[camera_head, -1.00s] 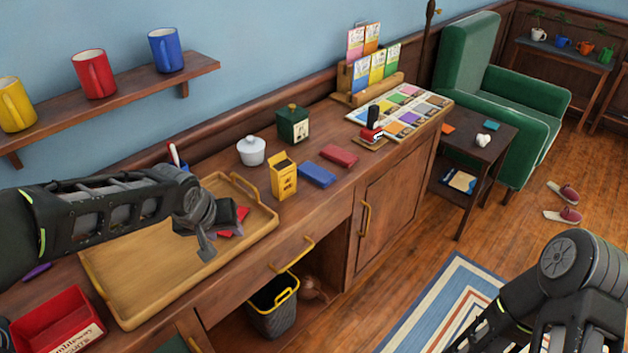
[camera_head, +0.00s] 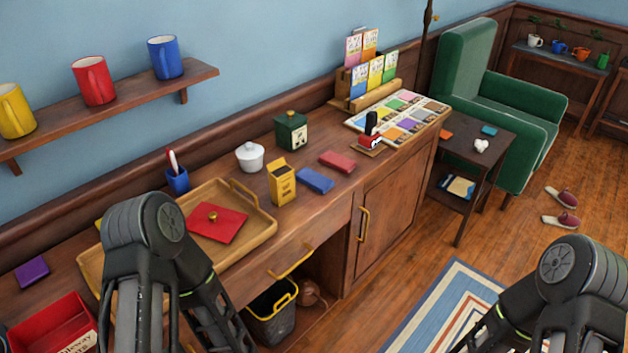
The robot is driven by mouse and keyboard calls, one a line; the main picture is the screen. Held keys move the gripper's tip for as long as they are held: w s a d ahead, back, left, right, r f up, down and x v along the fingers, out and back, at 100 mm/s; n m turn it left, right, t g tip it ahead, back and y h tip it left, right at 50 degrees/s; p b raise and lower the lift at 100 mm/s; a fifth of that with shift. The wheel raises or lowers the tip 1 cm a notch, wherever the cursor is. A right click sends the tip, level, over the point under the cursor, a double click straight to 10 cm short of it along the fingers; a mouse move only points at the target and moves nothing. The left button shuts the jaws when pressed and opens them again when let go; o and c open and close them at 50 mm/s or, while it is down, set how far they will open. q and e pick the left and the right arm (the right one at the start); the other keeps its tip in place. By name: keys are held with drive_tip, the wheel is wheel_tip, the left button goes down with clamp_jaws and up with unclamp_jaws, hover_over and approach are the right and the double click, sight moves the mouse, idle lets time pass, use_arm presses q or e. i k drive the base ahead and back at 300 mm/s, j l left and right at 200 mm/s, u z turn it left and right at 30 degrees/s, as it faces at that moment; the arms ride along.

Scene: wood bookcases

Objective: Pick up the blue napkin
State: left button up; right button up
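A flat blue folded piece (camera_head: 315,180), which fits the blue napkin, lies on the wooden counter. It is just right of a yellow box and in front of a flat red folded piece (camera_head: 338,160). Nothing touches it from my arms. My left arm is folded up over the left part of the counter, covering part of the wooden tray (camera_head: 262,236). My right arm is at the bottom right, away from the counter. Neither gripper's fingertips show.
The yellow box (camera_head: 282,182), white lidded pot (camera_head: 250,156) and green canister (camera_head: 291,131) stand near the blue piece. A red bin (camera_head: 50,325) sits at lower left. The counter's front edge is clear beside the blue piece.

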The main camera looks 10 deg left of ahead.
sight(320, 183)
drive_tip(key=i+l+u, duration=0.1)
drive_tip(key=l, duration=0.25)
drive_tip(key=i+l+u, duration=0.1)
drive_tip(key=i+l, duration=0.2)
drive_tip(key=i+l+u, duration=0.1)
drive_tip(key=l, duration=0.4)
drive_tip(key=i+l+u, duration=0.1)
drive_tip(key=l, duration=0.3)
drive_tip(key=i+l+u, duration=0.1)
drive_tip(key=i+l, duration=0.15)
drive_tip(key=l, duration=0.15)
drive_tip(key=i+l+u, duration=0.1)
drive_tip(key=l, duration=0.35)
